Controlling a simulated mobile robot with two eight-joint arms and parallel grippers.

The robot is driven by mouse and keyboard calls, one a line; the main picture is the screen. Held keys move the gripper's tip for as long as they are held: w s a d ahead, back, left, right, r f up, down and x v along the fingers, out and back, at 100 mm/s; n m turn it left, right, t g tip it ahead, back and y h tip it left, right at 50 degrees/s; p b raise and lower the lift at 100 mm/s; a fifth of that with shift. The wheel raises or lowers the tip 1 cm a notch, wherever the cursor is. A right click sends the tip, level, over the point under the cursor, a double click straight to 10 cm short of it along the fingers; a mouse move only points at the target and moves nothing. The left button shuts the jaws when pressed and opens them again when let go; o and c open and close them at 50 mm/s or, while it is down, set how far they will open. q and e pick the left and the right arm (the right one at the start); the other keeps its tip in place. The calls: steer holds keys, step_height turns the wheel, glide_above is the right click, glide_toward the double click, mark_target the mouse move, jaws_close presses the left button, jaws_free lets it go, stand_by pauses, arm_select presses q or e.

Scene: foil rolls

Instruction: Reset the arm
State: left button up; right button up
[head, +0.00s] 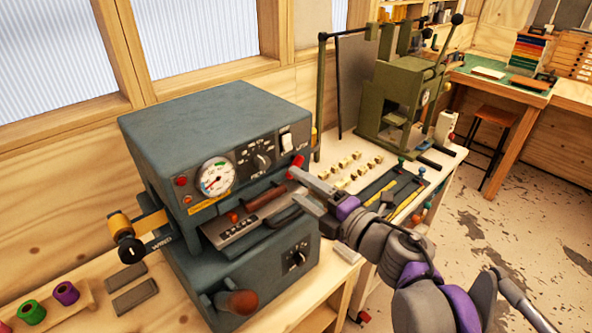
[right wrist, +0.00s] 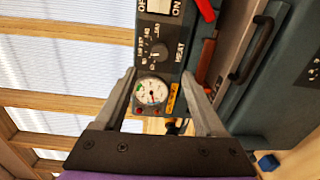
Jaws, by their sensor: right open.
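My right gripper (head: 300,190) is open and empty, in front of the right side of the grey-blue foil machine (head: 210,120). Its two fingers also show apart in the right wrist view (right wrist: 163,82), with the machine's gauge (right wrist: 151,92) seen between them. In the head view the fingertips appear close to the red lever (head: 296,166) and the dark handle (head: 285,215); I cannot tell whether they touch. My right arm (head: 400,255) reaches in from the lower right. My left gripper does not show.
Colored foil rolls (head: 66,293) stand in a wooden holder at the lower left, near grey blocks (head: 130,285). Small brass-colored pieces (head: 355,165) and a dark tool tray (head: 390,195) lie right of the machine. A green press (head: 395,95) stands behind them. The floor at right is open.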

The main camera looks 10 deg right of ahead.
steer(key=d+f+m+t+h, duration=0.3)
steer(key=d+m+h, duration=0.55)
steer(key=m, duration=0.25)
steer(key=s+d+f+m+g+h, duration=0.3)
steer(key=s+d+f+m+h, duration=0.1)
steer(key=d+f+m, duration=0.35)
steer(key=s+a+f+m+g+y, duration=0.1)
steer(key=s+a+f+m+g, duration=0.1)
steer(key=s+f, duration=0.6)
steer(key=s+a+f+m+g+y, duration=0.1)
steer(key=s+a+f+m+g, duration=0.2)
steer(key=f, duration=0.6)
steer(key=s+m+g, duration=0.2)
steer(key=s+g, duration=0.1)
steer(key=s, duration=0.1)
steer(key=shift+s+g, duration=0.35)
steer(key=shift+g, duration=0.05)
steer(key=shift+d, duration=0.1)
